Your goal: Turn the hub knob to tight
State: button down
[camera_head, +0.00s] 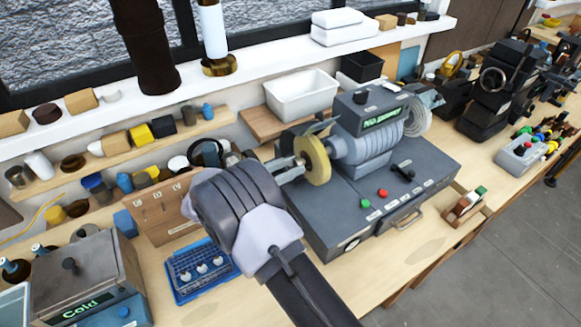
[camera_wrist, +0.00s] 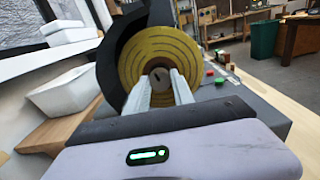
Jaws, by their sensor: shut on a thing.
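The hub knob (camera_wrist: 159,77) is a grey round piece with a dark mark, at the centre of a yellow ringed wheel (camera_wrist: 130,62). In the head view the wheel (camera_head: 318,160) sits on the left end of a grey bench machine (camera_head: 361,147). My gripper (camera_head: 298,163) reaches it from the left, and its fingers (camera_wrist: 158,88) are shut on the knob, one on each side. A dark guard (camera_wrist: 112,62) curves around the wheel's left side. In the head view the knob is mostly hidden by the fingers and wheel.
The machine's deck has a green button (camera_head: 365,203), a red button (camera_head: 382,193) and a dark lever (camera_head: 403,173). A white bin (camera_head: 302,96) stands behind. A blue tray (camera_head: 200,270) and a wooden rack (camera_head: 160,212) lie left, near my arm. Bare bench shows in front.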

jog(key=m+b, duration=0.1)
jog(key=m, duration=0.3)
jog(key=shift+f+m, duration=0.1)
jog(key=shift+m, duration=0.2)
jog(key=m+b, duration=0.2)
jog(key=m, duration=0.3)
jog(key=m+b, duration=0.3)
jog(key=m, duration=0.3)
jog(key=shift+f, duration=0.1)
jog(key=shift+m+b, duration=1.6)
jog(key=shift+m, duration=0.9)
jog(key=c, duration=1.1)
grip_release()
jog(key=shift+s+a, duration=0.1)
